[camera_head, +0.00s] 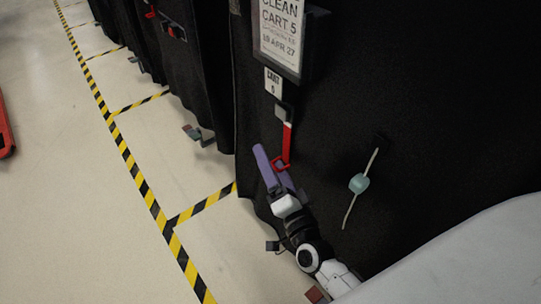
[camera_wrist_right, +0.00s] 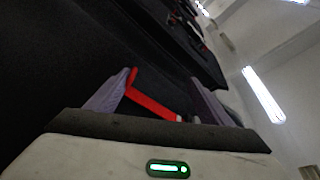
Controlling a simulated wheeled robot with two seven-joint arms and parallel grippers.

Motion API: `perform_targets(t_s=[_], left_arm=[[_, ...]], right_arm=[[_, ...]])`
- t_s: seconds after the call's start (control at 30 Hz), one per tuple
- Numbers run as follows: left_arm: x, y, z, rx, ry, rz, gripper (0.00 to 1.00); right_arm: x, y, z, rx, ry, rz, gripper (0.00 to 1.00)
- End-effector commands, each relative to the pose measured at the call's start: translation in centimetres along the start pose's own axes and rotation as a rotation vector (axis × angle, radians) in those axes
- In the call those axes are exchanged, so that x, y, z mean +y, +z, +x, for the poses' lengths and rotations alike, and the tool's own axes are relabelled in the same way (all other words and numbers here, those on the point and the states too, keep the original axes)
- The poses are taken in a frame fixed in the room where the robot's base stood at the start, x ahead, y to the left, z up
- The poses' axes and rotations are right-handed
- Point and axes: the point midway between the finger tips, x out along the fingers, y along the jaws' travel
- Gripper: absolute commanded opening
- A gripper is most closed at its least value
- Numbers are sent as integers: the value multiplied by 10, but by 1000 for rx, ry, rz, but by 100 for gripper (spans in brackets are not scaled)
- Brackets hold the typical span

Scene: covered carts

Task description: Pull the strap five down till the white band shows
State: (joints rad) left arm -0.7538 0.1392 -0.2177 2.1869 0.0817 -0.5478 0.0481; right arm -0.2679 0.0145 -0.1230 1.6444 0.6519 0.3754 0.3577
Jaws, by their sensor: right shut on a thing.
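The red strap (camera_head: 288,138) hangs on the black cover of cart 5, below the small white tag reading "CART 5" (camera_head: 273,81). It comes out of a grey buckle (camera_head: 284,110) and ends in a red loop (camera_head: 281,164). My right gripper (camera_head: 271,161), with purple fingers, is at the loop and shut on it. In the right wrist view the red strap (camera_wrist_right: 152,100) crosses between the fingers of my right gripper (camera_wrist_right: 160,90). A small pale spot shows at its right end there; I cannot tell what it is. My left gripper is not in view.
A larger sign reading "CLEAN CART 5" (camera_head: 280,30) hangs above the tag. A cord with a teal bead (camera_head: 359,184) hangs to the right. More covered carts (camera_head: 182,60) stand behind at left.

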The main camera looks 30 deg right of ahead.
Motion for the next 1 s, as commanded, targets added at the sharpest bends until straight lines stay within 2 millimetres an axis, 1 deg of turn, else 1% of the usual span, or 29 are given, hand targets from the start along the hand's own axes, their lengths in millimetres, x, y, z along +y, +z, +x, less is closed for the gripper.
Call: perform_targets(t_s=[0.03,0.57,0.6,0.63,0.67,0.83,1.0], left_arm=[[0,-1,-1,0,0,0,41],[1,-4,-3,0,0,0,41],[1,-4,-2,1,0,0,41],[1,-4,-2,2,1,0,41],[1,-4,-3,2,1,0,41],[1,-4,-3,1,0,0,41],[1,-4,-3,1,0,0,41]], right_arm=[[-10,4,-5,-5,-15,9,55],[-7,7,-42,-2,-16,7,50],[-6,7,-44,-3,-15,7,39],[-6,8,-47,-4,-15,8,19],[-6,8,-49,-4,-14,7,15],[-2,8,-60,-4,-10,6,15],[-1,8,-65,-3,-10,6,15]])
